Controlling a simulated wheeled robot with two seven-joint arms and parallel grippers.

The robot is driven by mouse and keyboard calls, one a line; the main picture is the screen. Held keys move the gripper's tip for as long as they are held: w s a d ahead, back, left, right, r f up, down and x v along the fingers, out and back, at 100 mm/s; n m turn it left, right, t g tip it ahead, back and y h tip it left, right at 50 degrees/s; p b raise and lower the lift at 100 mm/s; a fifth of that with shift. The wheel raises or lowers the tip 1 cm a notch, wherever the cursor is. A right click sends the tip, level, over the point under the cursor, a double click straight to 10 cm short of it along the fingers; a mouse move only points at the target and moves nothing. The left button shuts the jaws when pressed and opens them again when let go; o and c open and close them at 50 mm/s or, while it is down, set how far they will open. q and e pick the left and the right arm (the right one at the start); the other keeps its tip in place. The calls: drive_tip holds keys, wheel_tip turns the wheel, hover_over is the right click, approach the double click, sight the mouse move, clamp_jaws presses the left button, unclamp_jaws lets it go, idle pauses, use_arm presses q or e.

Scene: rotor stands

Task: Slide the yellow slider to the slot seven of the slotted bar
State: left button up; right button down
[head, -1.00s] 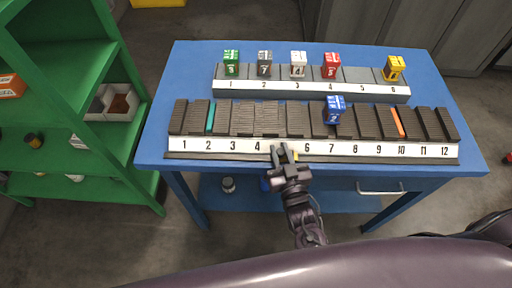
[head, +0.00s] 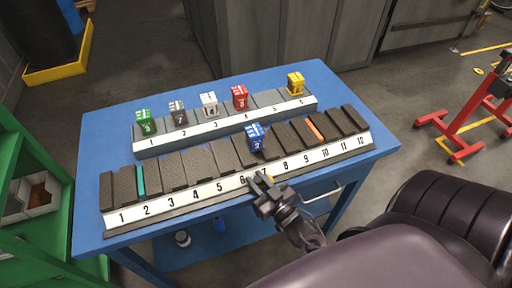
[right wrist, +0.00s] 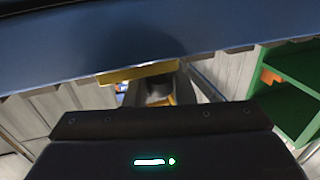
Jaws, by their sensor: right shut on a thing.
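The slotted bar (head: 180,201) is the long front bar on the blue table, numbered 1 to 12. My right gripper (head: 259,182) is at its front face, just right of the 6, covering the place of the 7. It is shut on the yellow slider (head: 269,178), of which only a small yellow bit shows beside the fingers. The slider's exact alignment with the slot is hidden. My left gripper is not in view.
A blue cube (head: 256,138) sits on the front bar above slot 7. The shorter rear bar (head: 190,136) carries green, grey, white, red and yellow cubes. The blue table (head: 97,135) is clear at its left. A green shelf (head: 35,235) stands left, a red stand (head: 466,125) right.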

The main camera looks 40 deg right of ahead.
drive_tip(key=c, duration=1.3)
unclamp_jaws()
drive_tip(key=shift+o, duration=0.2)
drive_tip(key=s+b, duration=0.2)
drive_tip(key=s, duration=0.5)
drive_tip(key=shift+s, duration=0.4)
